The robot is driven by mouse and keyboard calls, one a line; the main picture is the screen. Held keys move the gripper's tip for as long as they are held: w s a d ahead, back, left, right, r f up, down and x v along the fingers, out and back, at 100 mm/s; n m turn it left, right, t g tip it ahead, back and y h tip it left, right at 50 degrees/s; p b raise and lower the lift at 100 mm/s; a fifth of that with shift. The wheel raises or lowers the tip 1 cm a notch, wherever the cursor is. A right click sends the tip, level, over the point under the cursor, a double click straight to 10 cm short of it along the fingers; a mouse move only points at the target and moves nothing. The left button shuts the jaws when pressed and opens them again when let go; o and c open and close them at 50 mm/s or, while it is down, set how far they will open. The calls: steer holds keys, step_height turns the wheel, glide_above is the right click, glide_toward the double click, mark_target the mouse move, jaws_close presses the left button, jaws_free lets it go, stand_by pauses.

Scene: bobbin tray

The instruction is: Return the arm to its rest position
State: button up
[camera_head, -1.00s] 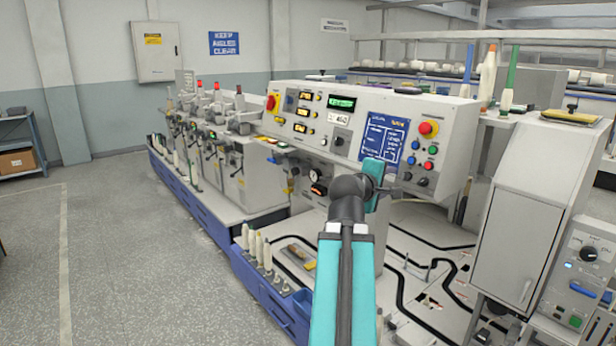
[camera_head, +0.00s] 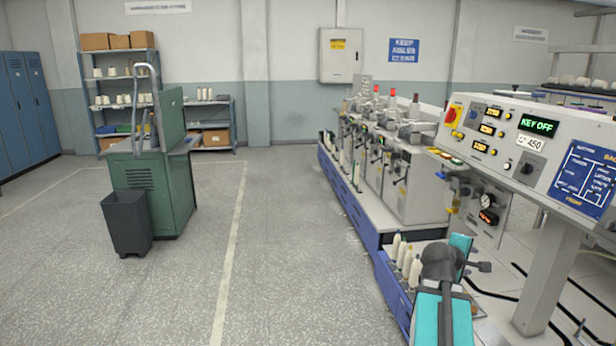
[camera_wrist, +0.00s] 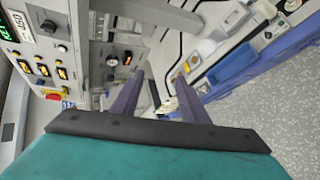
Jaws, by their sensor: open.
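My gripper (camera_wrist: 160,78) shows in the wrist view as two dark purple fingers set apart, with nothing between them. It hangs in the air in front of the machine. In the head view my teal arm rises from the bottom edge at the right, in front of the machine's blue lower edge. My gripper's fingers cannot be made out there. White bobbins (camera_head: 406,259) stand upright in the blue tray (camera_head: 390,282) just left of my arm.
The control panel (camera_head: 540,150) overhangs at the right on a grey post (camera_head: 545,275). It also shows in the wrist view (camera_wrist: 45,50). A green cabinet (camera_head: 170,190) and dark bin (camera_head: 127,222) stand on the left. The grey floor (camera_head: 290,270) between is clear.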

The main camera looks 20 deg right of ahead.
steer(key=w+a+f+n+y, duration=0.15)
steer(key=w+a+f, duration=0.25)
steer(key=a+f, duration=0.45)
steer(key=w+a+f+n+y, duration=0.15)
steer(key=w+a+f, duration=0.4)
steer(key=f, duration=0.55)
steer(key=s+a+f+g+y, duration=0.1)
steer(key=a+f+y, duration=0.1)
steer(key=a+f, duration=0.7)
steer(key=s+a+f+y, duration=0.2)
steer(key=a+f, duration=0.6)
steer(key=f, duration=0.1)
steer(key=s+a+f+g+y, duration=0.2)
steer(key=s+a+f+g, duration=0.2)
steer(key=s+a+f, duration=0.85)
steer(key=s+a+f+m+g+y, duration=0.1)
steer(key=s+a+f+m+g, duration=0.1)
steer(key=s+a, duration=0.3)
steer(key=s+a+f+m+g+y, duration=0.1)
steer(key=s+a+f+m+g, duration=0.1)
steer(key=s+a+f+m, duration=0.3)
steer(key=shift+s+a+y, duration=0.4)
steer(key=shift+s+a, duration=0.4)
steer(key=shift+s, duration=1.45)
